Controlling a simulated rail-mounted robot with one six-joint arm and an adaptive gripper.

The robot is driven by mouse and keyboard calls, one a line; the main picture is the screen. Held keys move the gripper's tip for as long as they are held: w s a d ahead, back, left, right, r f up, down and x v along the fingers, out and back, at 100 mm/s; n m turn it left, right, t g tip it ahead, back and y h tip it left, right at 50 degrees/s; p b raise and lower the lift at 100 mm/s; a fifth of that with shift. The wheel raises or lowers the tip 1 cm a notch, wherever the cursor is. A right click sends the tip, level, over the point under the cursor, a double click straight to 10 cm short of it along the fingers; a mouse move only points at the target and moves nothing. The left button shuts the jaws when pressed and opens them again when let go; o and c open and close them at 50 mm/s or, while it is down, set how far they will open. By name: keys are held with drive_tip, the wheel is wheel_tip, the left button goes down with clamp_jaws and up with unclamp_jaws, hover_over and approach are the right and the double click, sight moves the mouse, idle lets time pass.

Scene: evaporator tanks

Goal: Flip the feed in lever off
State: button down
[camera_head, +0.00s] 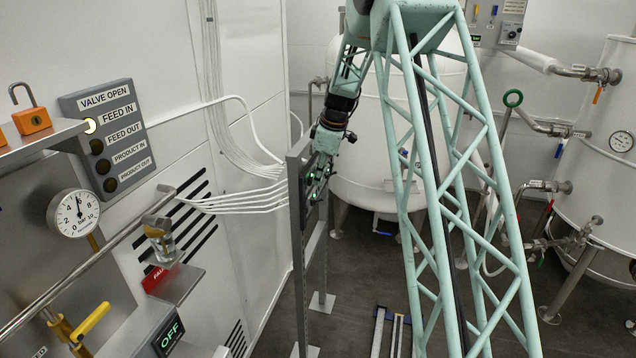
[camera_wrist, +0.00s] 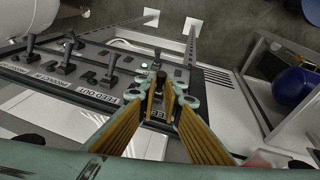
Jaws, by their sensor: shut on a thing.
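In the wrist view the lever panel (camera_wrist: 84,72) carries several dark levers in a row. The feed out lever (camera_wrist: 111,66) stands above its FEED OUT label (camera_wrist: 93,95). The feed in lever (camera_wrist: 160,78) is the end one, with its partly hidden label (camera_wrist: 158,113) below. My gripper (camera_wrist: 163,92) is shut on this lever, its fingers on either side and hiding most of it. In the head view my gripper (camera_head: 320,178) is at the grey panel frame (camera_head: 297,215); the levers are too small to read there.
On the VALVE OPEN board (camera_head: 104,135), the FEED IN lamp (camera_head: 90,126) is lit and the other lamps are dark. A white tank (camera_head: 372,150) stands behind my arm. A steel tank (camera_head: 595,160) with pipes stands at right. A blue ball (camera_wrist: 293,86) lies right of the panel.

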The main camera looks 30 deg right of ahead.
drive_tip(key=shift+s+d+f+t+y+b, duration=0.15)
drive_tip(key=shift+f+t+y+b, duration=0.35)
drive_tip(key=shift+b, duration=3.1)
drive_tip(key=shift+s+d+f+t+y+b, duration=0.15)
drive_tip(key=shift+t+y+b, duration=0.5)
drive_tip(key=shift+b, duration=2.95)
drive_tip(key=b, duration=0.3)
drive_tip(key=t+y+b, duration=0.1)
drive_tip(key=b, duration=0.3)
drive_tip(key=shift+d+f+m+y, duration=0.1)
drive_tip(key=shift+f+m+y, duration=0.15)
drive_tip(key=shift+m, duration=0.05)
drive_tip(key=shift+f+t+y+b, duration=0.2)
drive_tip(key=shift+t+y+b, duration=0.45)
drive_tip(key=shift+b, duration=0.45)
drive_tip(key=shift+f+t+y+b, duration=0.15)
drive_tip(key=shift+t+y+b, duration=0.15)
drive_tip(key=shift+t+y, duration=0.25)
drive_tip(key=c, duration=2.8)
unclamp_jaws()
drive_tip(key=shift+s, duration=0.1)
drive_tip(key=shift+v, duration=5.95)
